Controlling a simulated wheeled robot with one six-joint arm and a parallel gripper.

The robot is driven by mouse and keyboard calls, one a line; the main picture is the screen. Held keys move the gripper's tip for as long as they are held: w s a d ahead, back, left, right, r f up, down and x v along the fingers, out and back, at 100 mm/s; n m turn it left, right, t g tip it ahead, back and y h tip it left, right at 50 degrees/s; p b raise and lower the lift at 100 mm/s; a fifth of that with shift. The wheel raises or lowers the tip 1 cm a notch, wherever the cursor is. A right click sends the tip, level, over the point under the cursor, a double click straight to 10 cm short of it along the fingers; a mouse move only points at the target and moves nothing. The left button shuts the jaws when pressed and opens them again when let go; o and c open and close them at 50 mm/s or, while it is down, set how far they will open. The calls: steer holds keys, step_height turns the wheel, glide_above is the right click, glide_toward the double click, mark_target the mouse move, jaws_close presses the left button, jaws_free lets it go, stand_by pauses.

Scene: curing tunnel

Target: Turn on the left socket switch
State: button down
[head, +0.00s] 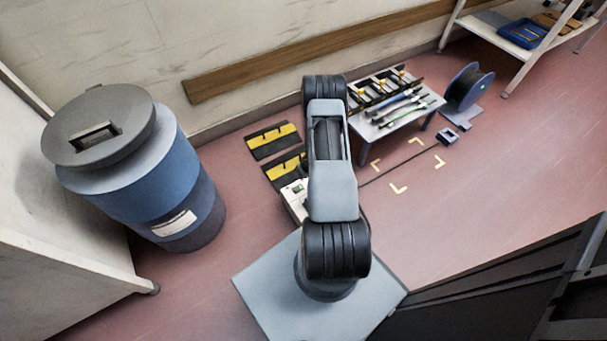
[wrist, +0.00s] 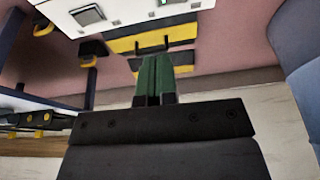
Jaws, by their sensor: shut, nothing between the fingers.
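A white box (head: 292,200), which looks like the socket unit, sits on the floor beside my arm in the head view, partly hidden by the arm. In the wrist view a white panel (wrist: 125,10) is cut off by the top edge. It carries a dark square fitting (wrist: 88,15) and small dark marks. I cannot tell which switch is the left one or its position. My gripper (wrist: 155,62) has green fingers closed together, empty, apart from the panel in the picture. In the head view the gripper is hidden behind my arm.
Black-and-yellow ramps (head: 272,140) lie by the wall. A low table (head: 426,106) with tools stands right of my arm, with a cable reel (head: 467,88) beyond. A blue drum (head: 150,185) stands at left. The floor at right (head: 500,160) is largely clear.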

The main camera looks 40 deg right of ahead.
steer(key=shift+s+r, duration=0.15)
steer(key=shift+r, duration=0.4)
steer(key=shift+d+r, duration=0.1)
steer(key=w+a+r+h+p, duration=0.25)
steer(key=r+p, duration=0.45)
steer(key=r, duration=1.4)
steer(key=w+a+r+h+p, duration=0.15)
steer(key=a+r+p, duration=0.45)
steer(key=r, duration=1.6)
steer(key=s+a+r+y+p, duration=0.1)
steer(key=s+a+r+p, duration=0.4)
steer(key=r, duration=0.4)
steer(key=s+a+r+n+y+p, duration=0.1)
steer(key=s+a+r+p, duration=0.4)
steer(key=r, duration=0.5)
steer(key=s+a+r+y+p, duration=0.2)
steer(key=s+a+r+p, duration=0.3)
steer(key=r, duration=0.5)
steer(key=shift+s+a+n, duration=0.2)
steer(key=shift+n, duration=0.2)
